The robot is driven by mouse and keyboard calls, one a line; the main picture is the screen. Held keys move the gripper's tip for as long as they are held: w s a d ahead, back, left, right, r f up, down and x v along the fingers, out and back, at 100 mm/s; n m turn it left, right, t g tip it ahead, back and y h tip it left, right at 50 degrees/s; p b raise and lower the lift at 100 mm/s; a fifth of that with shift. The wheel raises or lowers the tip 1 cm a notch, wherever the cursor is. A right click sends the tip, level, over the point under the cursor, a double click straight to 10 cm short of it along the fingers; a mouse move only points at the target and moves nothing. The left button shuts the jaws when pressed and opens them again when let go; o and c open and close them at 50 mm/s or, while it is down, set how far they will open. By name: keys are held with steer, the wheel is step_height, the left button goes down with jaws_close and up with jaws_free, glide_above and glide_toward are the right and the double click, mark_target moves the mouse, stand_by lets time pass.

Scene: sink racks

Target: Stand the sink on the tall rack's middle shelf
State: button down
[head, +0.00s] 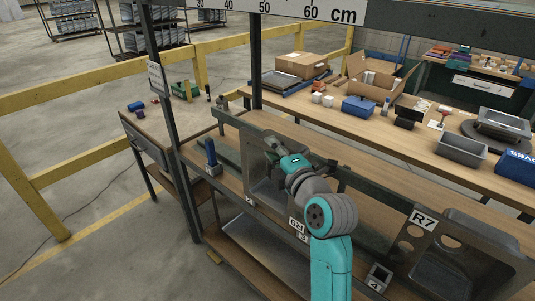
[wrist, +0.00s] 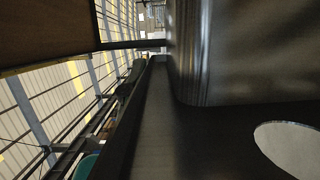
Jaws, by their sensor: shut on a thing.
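A steel sink (head: 257,165) stands on edge, upright, at the rack's left part in the head view, just beyond my wrist. My gripper (head: 274,146) is at its upper edge and shut on it; my own wrist hides the fingertips and part of the sink. In the wrist view the sink's basin wall (wrist: 240,50) fills the upper right, with its dark flange and a round hole (wrist: 290,146) below. The rack (head: 225,188) has a wooden shelf with numbered slots and a lower shelf (head: 245,255). I cannot tell whether the sink touches the shelf.
A second sink (head: 465,250) leans by the R7 plate at the right. A dark post (head: 172,120) stands left of the held sink, and a blue-handled thing (head: 211,152) is near it. Behind, a workbench (head: 335,118) holds boxes and trays. Yellow railings (head: 75,155) run at the left.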

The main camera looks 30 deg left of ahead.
steer(key=shift+w+d+f, duration=0.1)
steer(key=shift+w+d, duration=0.1)
steer(key=shift+w, duration=1.15)
steer(key=shift+w+d+r, duration=0.1)
steer(key=shift+w+d, duration=0.1)
steer(key=shift+w, duration=1.2)
steer(key=shift+w+d+f, duration=0.1)
steer(key=shift+w+d, duration=0.1)
steer(key=shift+w, duration=1.15)
steer(key=shift+f, duration=2.45)
steer(key=c, duration=0.8)
jaws_free()
steer(key=shift+f, duration=0.15)
glide_toward(294, 140)
steer(key=f, duration=0.1)
steer(key=d+f, duration=0.1)
steer(key=s+f, duration=0.1)
steer(key=f, duration=0.1)
steer(key=shift+d+f, duration=0.1)
steer(key=shift+d, duration=0.2)
